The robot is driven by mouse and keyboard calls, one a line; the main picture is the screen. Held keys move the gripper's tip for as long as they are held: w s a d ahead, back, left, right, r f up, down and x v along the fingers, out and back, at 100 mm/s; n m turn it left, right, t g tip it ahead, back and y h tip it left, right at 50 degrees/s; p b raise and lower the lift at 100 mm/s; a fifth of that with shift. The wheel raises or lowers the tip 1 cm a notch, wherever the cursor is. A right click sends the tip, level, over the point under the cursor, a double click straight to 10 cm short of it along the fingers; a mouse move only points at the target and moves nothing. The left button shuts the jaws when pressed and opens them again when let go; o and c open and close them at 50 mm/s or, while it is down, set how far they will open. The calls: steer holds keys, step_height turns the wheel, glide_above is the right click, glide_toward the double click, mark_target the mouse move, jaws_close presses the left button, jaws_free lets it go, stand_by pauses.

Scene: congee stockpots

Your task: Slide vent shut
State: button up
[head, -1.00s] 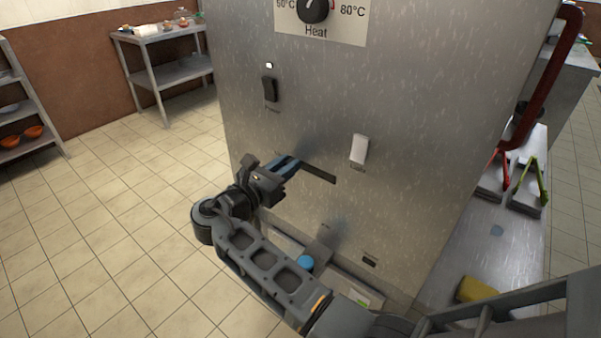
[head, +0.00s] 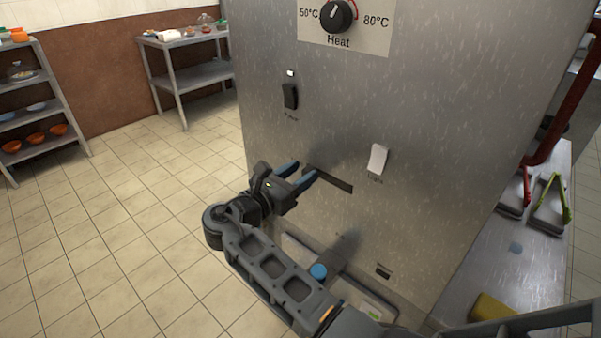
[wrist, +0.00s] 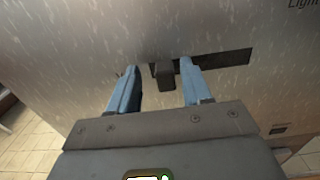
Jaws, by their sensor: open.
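The vent is a dark horizontal slot (head: 331,180) in the front of a steel cabinet; it also shows in the wrist view (wrist: 222,64). A small dark tab (wrist: 163,76) sticks out at the slot's left end in the wrist view. My gripper (head: 304,171) is open at the slot's left part, with its blue fingers pointing at the panel. In the wrist view my gripper (wrist: 157,70) has one finger on each side of the tab. I cannot tell whether either finger touches it. In the head view the tab is not clearly visible.
On the cabinet are a heat knob (head: 336,15), a black switch (head: 290,96) and a white switch (head: 378,158). A steel counter (head: 500,265) runs along the right. The tiled floor at left is open.

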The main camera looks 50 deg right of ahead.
steer(key=a, duration=0.7)
steer(key=shift+s, duration=0.1)
